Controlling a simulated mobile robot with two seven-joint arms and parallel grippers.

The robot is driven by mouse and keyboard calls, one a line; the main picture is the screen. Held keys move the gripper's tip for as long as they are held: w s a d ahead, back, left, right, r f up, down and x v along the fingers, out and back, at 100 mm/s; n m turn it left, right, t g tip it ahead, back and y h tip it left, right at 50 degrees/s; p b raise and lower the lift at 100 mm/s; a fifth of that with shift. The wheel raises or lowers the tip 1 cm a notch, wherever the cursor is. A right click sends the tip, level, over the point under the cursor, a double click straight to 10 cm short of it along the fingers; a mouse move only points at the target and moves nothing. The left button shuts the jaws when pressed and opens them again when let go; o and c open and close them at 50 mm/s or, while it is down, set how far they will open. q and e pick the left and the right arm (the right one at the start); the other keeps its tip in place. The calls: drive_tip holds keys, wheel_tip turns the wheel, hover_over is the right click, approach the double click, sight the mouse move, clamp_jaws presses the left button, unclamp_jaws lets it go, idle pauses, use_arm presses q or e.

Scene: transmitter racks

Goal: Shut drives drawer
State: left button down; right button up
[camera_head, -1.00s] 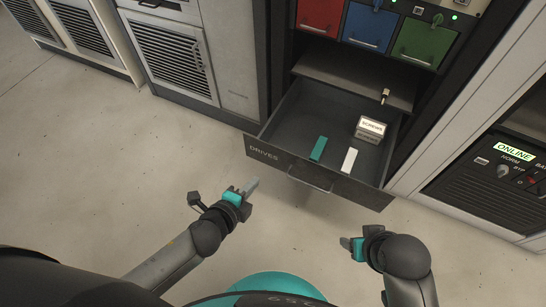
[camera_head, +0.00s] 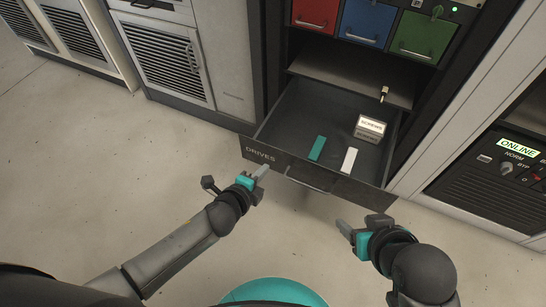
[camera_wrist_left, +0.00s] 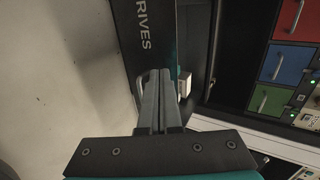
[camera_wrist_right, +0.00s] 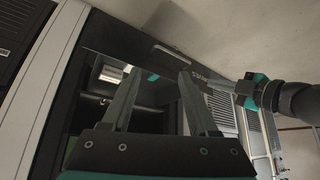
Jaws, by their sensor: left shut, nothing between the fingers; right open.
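The drives drawer (camera_head: 262,152) is pulled out of the rack, its dark front lettered DRIVES and its handle (camera_head: 309,180) low in the middle. Inside lie a teal block (camera_head: 317,148), a white block (camera_head: 349,160) and a box marked SCREWS (camera_head: 369,129). My left gripper (camera_head: 263,170) is shut and empty, close to the drawer front left of the handle; in the left wrist view its fingers (camera_wrist_left: 160,75) overlap the front by the lettering, contact unclear. My right gripper (camera_head: 345,230) is open and empty, in front of the drawer's right part; its fingers also show in the right wrist view (camera_wrist_right: 157,75).
Above the drawer are a shelf and red (camera_head: 316,16), blue (camera_head: 365,22) and green (camera_head: 420,36) drawer fronts. A grey cabinet (camera_head: 180,50) stands left, and a rack with an ONLINE display (camera_head: 518,145) right. The floor before the drawer is clear.

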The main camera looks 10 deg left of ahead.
sight(278, 151)
use_arm(q)
drive_tip(key=x, duration=0.1)
drive_tip(key=b+x, duration=0.1)
drive_tip(key=x, duration=0.1)
drive_tip(key=r+b+x, duration=0.1)
drive_tip(key=x, duration=0.1)
drive_tip(key=shift+w+d, duration=0.1)
drive_tip(key=shift+w, duration=0.15)
drive_tip(key=shift+w+d+b, duration=0.25)
drive_tip(key=shift+w+b, duration=0.3)
drive_tip(key=shift+w, duration=0.25)
use_arm(e)
drive_tip(key=w+a+t+y, duration=0.3)
drive_tip(key=a+t, duration=0.3)
drive_tip(key=shift+w+a+r, duration=0.3)
drive_tip(key=shift+w+r, duration=0.05)
drive_tip(key=shift+r, duration=0.1)
